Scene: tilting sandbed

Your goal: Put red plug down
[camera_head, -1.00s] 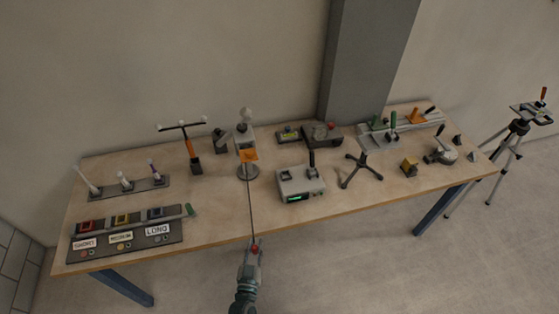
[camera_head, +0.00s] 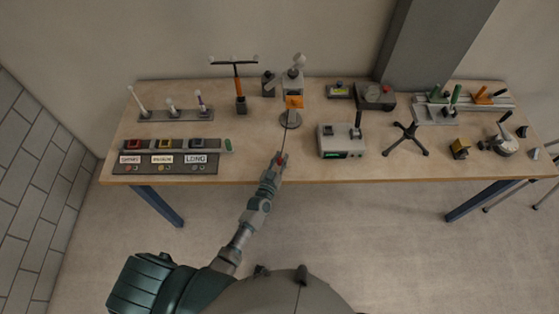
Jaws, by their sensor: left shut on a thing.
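The red plug (camera_head: 279,160) is a small red piece between the fingers of my left gripper (camera_head: 280,158), which is shut on it. The gripper is at the table's front edge, near the middle. A thin dark cable runs from the plug up to the round base of a stand (camera_head: 291,118) with an orange block (camera_head: 294,101) and a pale knob on top. I cannot tell whether the plug touches the table. My right gripper is not in view.
The wooden table (camera_head: 255,165) has bare room left and right of the gripper. A label panel with colored blocks (camera_head: 165,168) lies at left, a grey box with green display (camera_head: 342,141) at right. A black tripod (camera_head: 405,140) and several fixtures stand farther right.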

